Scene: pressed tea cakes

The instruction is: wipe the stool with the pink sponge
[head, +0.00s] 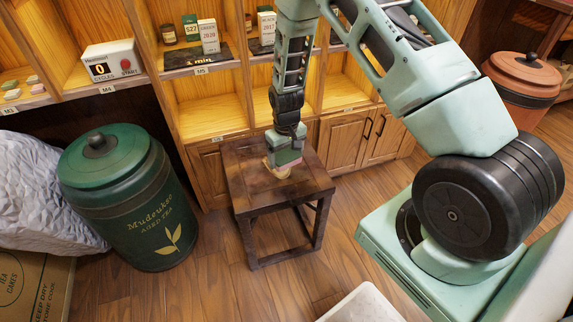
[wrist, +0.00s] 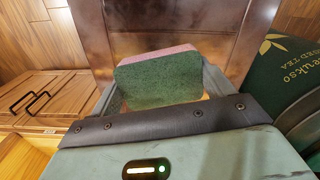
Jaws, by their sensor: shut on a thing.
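The stool (head: 252,199) is dark brown wood with a square top and stands on the floor in front of the shelving. Its top also shows in the wrist view (wrist: 203,25). My gripper (head: 280,170) points down over the middle of the stool top. In the wrist view, my gripper (wrist: 160,88) is shut on the sponge (wrist: 158,80), which has a dark green face and a pink layer along its far edge. In the head view the sponge is mostly hidden by my gripper. The sponge looks close to the stool top, but I cannot tell whether it touches.
A green tea canister (head: 122,205) stands left of the stool. Wooden shelves with small boxes (head: 208,36) and cabinet doors (head: 344,140) are behind it. A terracotta jar (head: 522,85) is at the right. A white box (head: 365,305) lies at the front. Floor is clear around the stool's front.

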